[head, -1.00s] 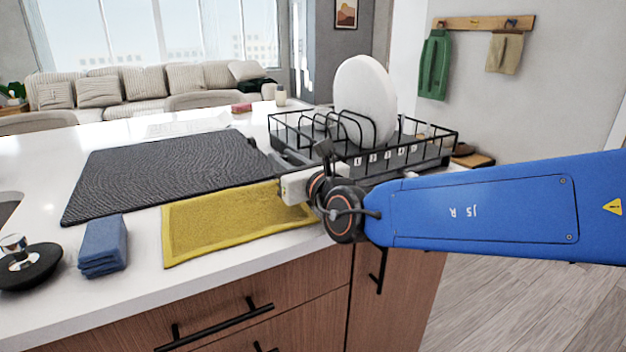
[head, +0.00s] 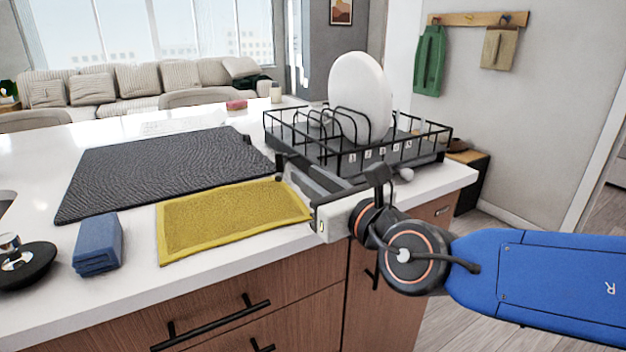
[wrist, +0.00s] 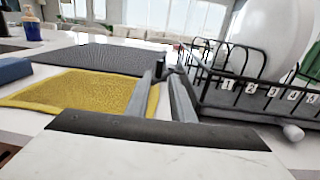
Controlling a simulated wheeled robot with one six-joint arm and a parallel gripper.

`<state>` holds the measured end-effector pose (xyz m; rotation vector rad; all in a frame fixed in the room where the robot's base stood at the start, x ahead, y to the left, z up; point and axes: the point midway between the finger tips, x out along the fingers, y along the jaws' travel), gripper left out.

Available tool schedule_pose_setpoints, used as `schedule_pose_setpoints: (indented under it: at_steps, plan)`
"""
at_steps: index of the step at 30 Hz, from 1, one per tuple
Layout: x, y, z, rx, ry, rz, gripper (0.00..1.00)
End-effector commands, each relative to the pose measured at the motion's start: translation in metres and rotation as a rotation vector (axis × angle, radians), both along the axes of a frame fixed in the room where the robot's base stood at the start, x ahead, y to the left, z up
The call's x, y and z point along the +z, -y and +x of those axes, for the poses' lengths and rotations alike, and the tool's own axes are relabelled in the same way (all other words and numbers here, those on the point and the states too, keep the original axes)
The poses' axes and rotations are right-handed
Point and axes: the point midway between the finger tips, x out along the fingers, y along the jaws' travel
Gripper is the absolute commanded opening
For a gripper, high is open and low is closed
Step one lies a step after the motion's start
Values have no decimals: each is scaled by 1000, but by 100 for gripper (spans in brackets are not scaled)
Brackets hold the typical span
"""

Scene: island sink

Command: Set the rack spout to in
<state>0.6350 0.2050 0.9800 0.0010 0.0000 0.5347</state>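The black wire dish rack (head: 440,143) stands on the counter's right end with a white plate (head: 358,95) upright in it. In the wrist view the rack (wrist: 237,99) fills the right side, with numbered tags on its front. A light grey knob (head: 406,174) sits low at its front right corner; it also shows in the wrist view (wrist: 293,132). My gripper (head: 290,168) is near the rack's front left corner. Its two grey fingers (wrist: 168,78) are apart, with a small dark piece by their tips. I cannot tell whether that piece is the spout.
A yellow mat (head: 235,218) lies left of my gripper, and a dark ribbed mat (head: 160,170) lies behind it. A folded blue cloth (head: 98,244) is at the front left.

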Motion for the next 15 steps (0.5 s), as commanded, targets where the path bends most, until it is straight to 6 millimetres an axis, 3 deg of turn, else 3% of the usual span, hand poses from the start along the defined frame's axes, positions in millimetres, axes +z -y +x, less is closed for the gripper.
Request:
schedule_pose_setpoints:
  at_steps: [12, 15]
  plan:
    - [-1, 3, -4, 0, 0, -1, 21]
    - [3, 2, -3, -4, -3, 15, 0]
